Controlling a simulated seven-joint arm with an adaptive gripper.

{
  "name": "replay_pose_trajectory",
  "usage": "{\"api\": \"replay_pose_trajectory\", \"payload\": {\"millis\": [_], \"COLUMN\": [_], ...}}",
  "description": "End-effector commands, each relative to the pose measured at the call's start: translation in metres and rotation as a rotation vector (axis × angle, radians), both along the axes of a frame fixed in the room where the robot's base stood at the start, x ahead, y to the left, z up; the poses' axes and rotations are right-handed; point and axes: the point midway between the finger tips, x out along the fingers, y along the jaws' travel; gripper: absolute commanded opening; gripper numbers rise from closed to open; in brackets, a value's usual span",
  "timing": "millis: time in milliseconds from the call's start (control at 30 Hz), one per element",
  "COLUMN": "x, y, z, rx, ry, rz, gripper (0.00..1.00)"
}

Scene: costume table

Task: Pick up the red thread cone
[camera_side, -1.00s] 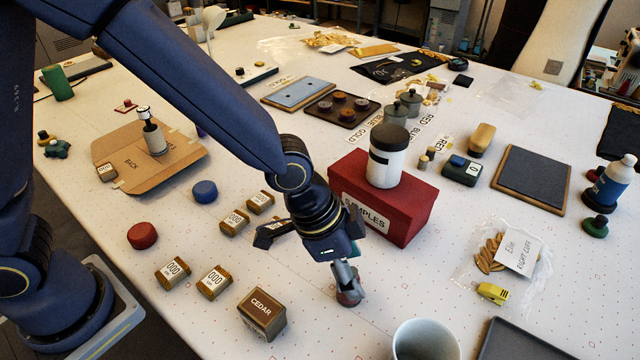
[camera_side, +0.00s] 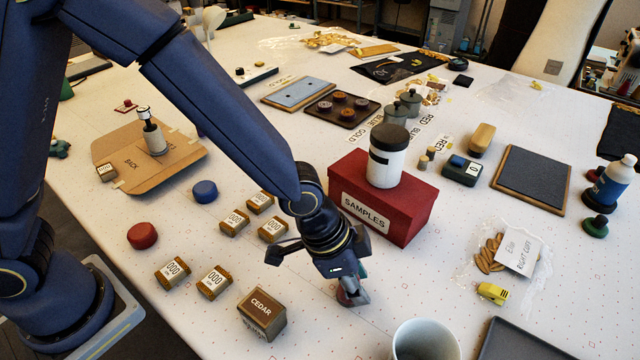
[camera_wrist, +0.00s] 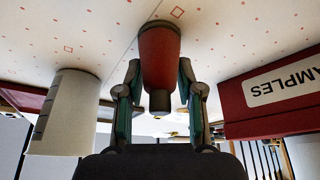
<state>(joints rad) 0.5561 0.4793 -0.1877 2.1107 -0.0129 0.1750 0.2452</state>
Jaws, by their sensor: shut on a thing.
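The red thread cone (camera_wrist: 160,55) is between the two fingers of my gripper (camera_wrist: 159,82) in the wrist view, with its narrow dark end toward the palm and its wide end away. My gripper is shut on it, one finger pad on each side. In the side view my gripper (camera_side: 354,294) is low over the white table in front of the red box, and only a small part of the cone (camera_side: 342,296) shows beside the fingers. I cannot tell whether the cone touches the table.
The red SAMPLES box (camera_side: 404,219) with a white jar (camera_side: 386,168) on it stands close behind my gripper. A grey-white cup (camera_side: 425,343) stands to the front right and the CEDAR block (camera_side: 262,314) to the left. Several labelled blocks lie farther left.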

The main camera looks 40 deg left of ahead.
Motion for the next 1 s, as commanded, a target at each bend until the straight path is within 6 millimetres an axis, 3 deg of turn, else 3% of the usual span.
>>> {"api": "replay_pose_trajectory", "payload": {"millis": [100,400,633,867,1000], "x": [0.000,0.000,0.000,-0.039,-0.070], "y": [0.000,0.000,0.000,0.029,0.050], "z": [0.000,0.003,0.034,0.091,0.108], "rx": [0.001,-0.001,-0.003,-0.004,-0.001], "ry": [0.001,-0.001,-0.004,-0.008,-0.005], "rz": [0.000,0.000,-0.001,0.002,0.002], "gripper": [0.04,0.00,0.00,0.00,0.00]}}
